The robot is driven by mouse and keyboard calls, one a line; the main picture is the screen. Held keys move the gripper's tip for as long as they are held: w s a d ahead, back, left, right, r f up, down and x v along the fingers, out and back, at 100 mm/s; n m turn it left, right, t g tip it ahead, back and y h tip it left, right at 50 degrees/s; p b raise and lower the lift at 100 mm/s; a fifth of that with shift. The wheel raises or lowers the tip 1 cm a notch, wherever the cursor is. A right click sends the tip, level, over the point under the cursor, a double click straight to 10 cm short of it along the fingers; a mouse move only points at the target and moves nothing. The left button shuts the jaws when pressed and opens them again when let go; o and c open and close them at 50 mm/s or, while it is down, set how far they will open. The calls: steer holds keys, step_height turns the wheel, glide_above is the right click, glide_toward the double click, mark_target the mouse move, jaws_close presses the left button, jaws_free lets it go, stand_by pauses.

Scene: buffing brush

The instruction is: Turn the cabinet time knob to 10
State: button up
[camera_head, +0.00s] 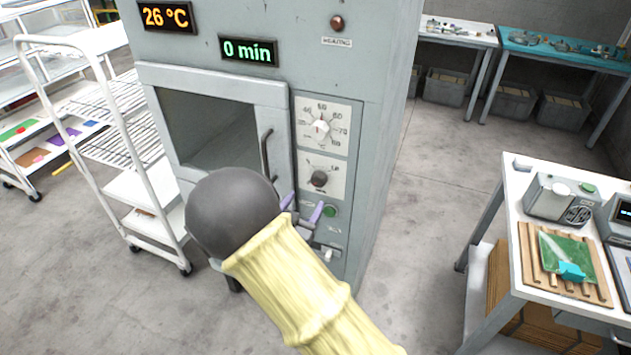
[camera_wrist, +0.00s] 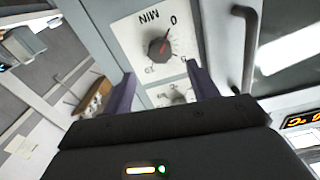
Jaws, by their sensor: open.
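The grey cabinet (camera_head: 225,50) has a time dial with a dark time knob (camera_head: 319,178) on a white plate at the right of its door. In the wrist view the knob (camera_wrist: 158,48) has a red pointer line, directed toward the 0 mark, and the plate reads MIN. The green display (camera_head: 248,50) reads 0 min. My gripper (camera_head: 302,208) has purple fingers, spread apart and empty, just below the dial in the head view. In the wrist view the fingers (camera_wrist: 160,78) stand to either side of the knob's line, apart from it.
The temperature dial (camera_head: 320,126) with a white knob sits above the time dial. The cabinet door handle (camera_head: 267,155) is close on the left. A green button (camera_head: 329,210) and a white switch (camera_head: 328,254) are below. A white table (camera_head: 525,185) stands to the right.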

mark_target(317, 183)
steer(key=p+x, duration=0.1)
steer(key=x, duration=0.7)
steer(key=shift+w+d, duration=0.1)
steer(key=shift+w, duration=0.2)
steer(key=c, duration=1)
